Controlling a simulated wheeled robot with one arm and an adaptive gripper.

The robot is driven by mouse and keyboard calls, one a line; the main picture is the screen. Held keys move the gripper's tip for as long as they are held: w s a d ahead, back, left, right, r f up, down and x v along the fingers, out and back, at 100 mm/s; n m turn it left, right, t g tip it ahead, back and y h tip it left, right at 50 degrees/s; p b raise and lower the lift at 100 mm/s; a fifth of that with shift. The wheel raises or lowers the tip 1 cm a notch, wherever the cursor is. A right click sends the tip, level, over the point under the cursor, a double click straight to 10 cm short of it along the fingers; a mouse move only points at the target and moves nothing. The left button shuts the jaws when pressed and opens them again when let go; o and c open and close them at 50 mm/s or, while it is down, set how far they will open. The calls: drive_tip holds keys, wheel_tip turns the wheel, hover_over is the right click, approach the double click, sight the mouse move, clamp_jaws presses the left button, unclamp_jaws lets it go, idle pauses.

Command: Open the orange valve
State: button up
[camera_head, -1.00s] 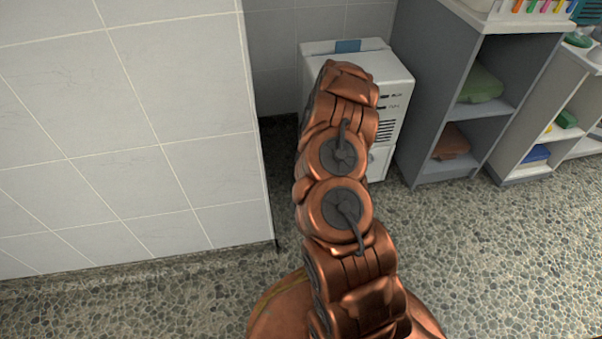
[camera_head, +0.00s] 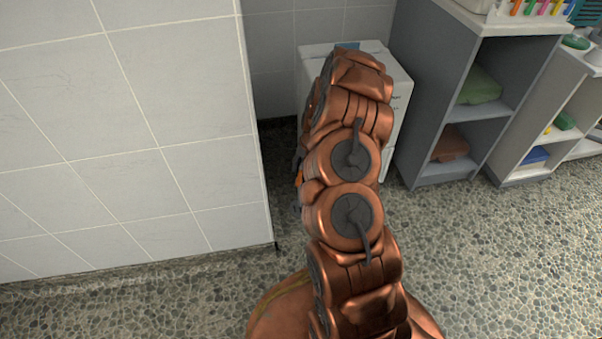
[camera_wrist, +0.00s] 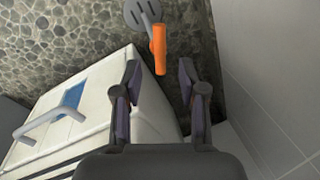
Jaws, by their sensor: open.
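The orange valve handle (camera_wrist: 160,50) shows in the wrist view at the top middle, beside a grey round slotted piece (camera_wrist: 142,12). My gripper (camera_wrist: 158,72) is open, its two fingers apart on either side of the lower end of the orange handle as seen in the picture. I cannot tell how far the handle lies beyond the fingertips; no contact is visible. In the head view only a small bit of orange (camera_head: 298,179) shows at the left edge of my arm, and my arm hides the gripper.
A white cabinet-like unit (camera_wrist: 95,100) with a blue patch stands close to the left of my gripper; it also shows behind my arm in the head view (camera_head: 400,75). A tiled wall (camera_head: 130,120) is at left. Grey shelves (camera_head: 425,90) stand at right. Pebbled floor (camera_head: 500,260) is clear at right.

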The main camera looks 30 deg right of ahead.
wheel_tip(320, 180, up, 7)
drive_tip(key=s+d, duration=0.1)
idle(0.3)
